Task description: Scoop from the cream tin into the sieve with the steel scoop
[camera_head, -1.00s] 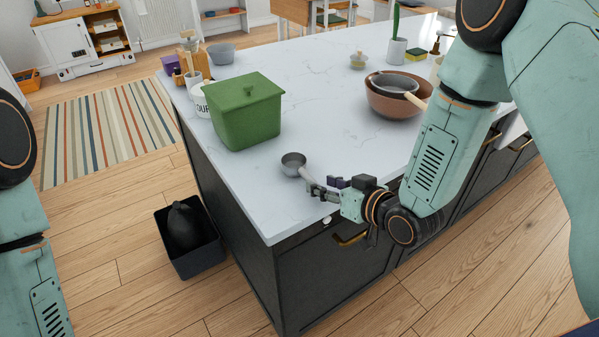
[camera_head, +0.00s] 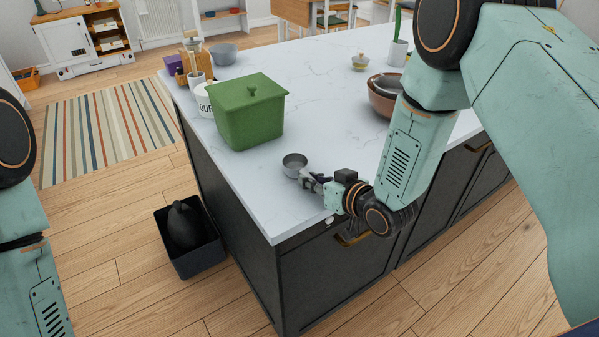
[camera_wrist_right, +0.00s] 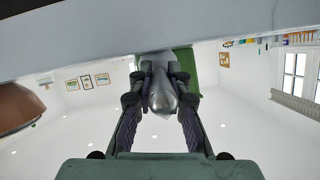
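The steel scoop (camera_head: 294,160) rests on the counter near its front left edge, its handle pointing toward my right gripper (camera_head: 314,181). In the right wrist view the two fingers (camera_wrist_right: 160,85) close in on both sides of the grey handle (camera_wrist_right: 161,98) and appear to touch it. The cream tin (camera_head: 203,98), with dark lettering, stands behind the green box and is partly hidden by it. The sieve (camera_head: 386,82) sits in a brown bowl (camera_head: 381,103); my right arm hides part of both. My left gripper is out of view; only its arm shows.
A green lidded box (camera_head: 249,112) stands between the scoop and the cream tin. A grey bowl (camera_head: 223,54) and a small lidded jar (camera_head: 360,63) stand farther back. The middle of the counter (camera_head: 320,105) is clear. A dark bin (camera_head: 191,240) stands on the floor.

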